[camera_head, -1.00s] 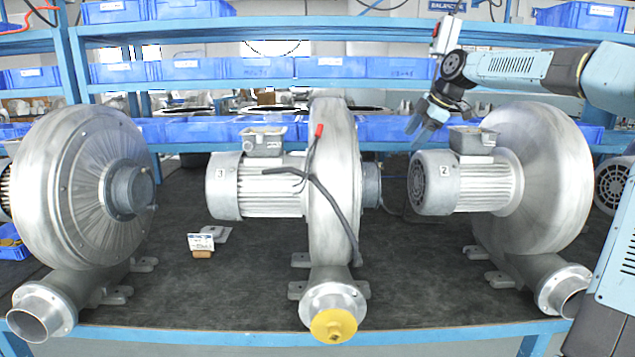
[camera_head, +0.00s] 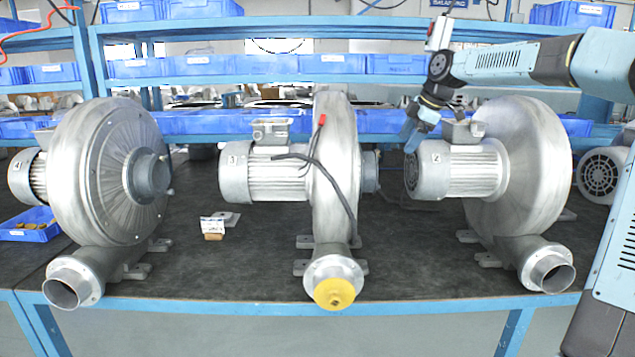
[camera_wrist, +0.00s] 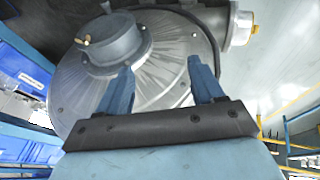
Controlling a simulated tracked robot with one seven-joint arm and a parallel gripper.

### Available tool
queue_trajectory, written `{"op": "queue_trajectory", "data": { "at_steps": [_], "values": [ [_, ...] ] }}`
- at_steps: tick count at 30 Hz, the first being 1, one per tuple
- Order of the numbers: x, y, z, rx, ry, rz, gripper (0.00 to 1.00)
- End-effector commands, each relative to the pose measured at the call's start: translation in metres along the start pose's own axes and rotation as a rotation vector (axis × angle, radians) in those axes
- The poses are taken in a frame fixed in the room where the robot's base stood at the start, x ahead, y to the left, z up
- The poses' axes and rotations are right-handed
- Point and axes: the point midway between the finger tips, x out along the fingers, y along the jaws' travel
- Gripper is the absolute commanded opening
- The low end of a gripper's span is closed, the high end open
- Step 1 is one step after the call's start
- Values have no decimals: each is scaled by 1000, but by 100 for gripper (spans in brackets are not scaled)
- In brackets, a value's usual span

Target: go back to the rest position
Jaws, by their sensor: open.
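My gripper (camera_head: 411,138) is at the upper right of the head view, in front of the motor end of the blower marked 2 (camera_head: 525,165). Its blue fingers point downward. In the wrist view, the two blue fingers (camera_wrist: 160,85) stand apart with nothing between them. Behind them is a round grey blower housing (camera_wrist: 180,50) with a hub.
The blower marked 3 (camera_head: 335,180) stands mid-bench with a black cable (camera_head: 335,195) and a yellow cap (camera_head: 334,292). Another blower (camera_head: 100,175) stands left. Blue bins (camera_head: 265,65) fill the shelves behind.

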Motion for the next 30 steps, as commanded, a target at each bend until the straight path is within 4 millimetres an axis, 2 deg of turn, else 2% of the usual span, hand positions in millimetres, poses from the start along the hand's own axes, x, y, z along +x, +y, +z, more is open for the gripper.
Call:
{"op": "queue_trajectory", "data": {
  "at_steps": [1,8,17,23,30],
  "values": [
    [5,-4,-8,3,-16,-11,67],
    [27,-29,-33,57,-94,-55,67],
    [52,-89,-67,214,-281,-87,67],
    [48,-134,-78,354,-394,-52,67],
    [27,-188,-81,544,-484,36,67]
  ]
}}
